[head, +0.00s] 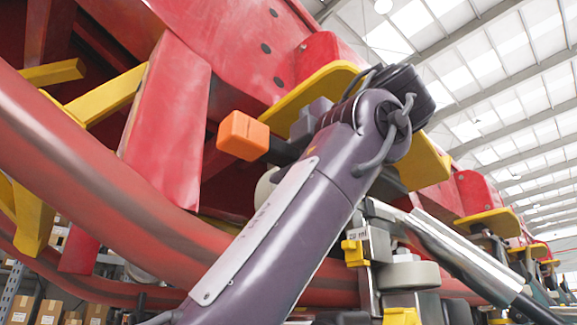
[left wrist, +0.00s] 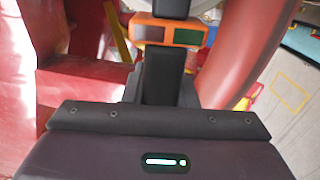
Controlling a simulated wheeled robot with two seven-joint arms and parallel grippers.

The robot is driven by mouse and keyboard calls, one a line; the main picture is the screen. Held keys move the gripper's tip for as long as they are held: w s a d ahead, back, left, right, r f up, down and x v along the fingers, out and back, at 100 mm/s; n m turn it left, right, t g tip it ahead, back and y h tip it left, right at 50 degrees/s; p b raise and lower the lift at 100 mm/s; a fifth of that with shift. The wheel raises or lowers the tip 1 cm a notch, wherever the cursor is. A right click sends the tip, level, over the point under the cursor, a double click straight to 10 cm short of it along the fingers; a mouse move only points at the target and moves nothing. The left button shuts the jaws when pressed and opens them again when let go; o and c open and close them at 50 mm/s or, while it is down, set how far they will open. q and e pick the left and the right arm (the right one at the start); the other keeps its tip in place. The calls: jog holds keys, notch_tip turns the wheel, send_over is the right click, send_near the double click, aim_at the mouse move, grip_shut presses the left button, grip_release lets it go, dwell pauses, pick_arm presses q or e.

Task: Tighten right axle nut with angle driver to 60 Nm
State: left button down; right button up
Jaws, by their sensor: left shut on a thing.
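The angle driver (head: 243,136) shows in the head view as an orange block on a black body, beside the red coaster frame. My left gripper (head: 300,137) is shut on it, mostly hidden behind my purple-grey arm. In the left wrist view the driver (left wrist: 170,31) shows an orange housing with two dark display windows and a black body. The left gripper (left wrist: 163,95) is around the black body there. The right axle nut cannot be made out in either view, so I cannot tell whether the driver touches it. My right gripper is not in view.
A thick red rail (head: 70,150) curves across the left and under my arm. A yellow plate (head: 312,98) sits just above the gripper. A pale wheel (head: 408,275) and metal bracket stand at lower right. Cardboard boxes (head: 50,311) are in the background.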

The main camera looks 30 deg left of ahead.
pick_arm(q)
jog(key=shift+a+r, duration=0.1)
jog(key=shift+a, duration=0.2)
jog(key=shift+s, duration=0.1)
dwell(0.3)
jog(key=shift+w+a, duration=0.25)
jog(key=shift+w, duration=0.3)
jog(key=shift+x, duration=0.95)
dwell(3.3)
jog(key=shift+s+d, duration=0.15)
jog(key=shift+d, duration=0.1)
jog(key=shift+v, duration=1.85)
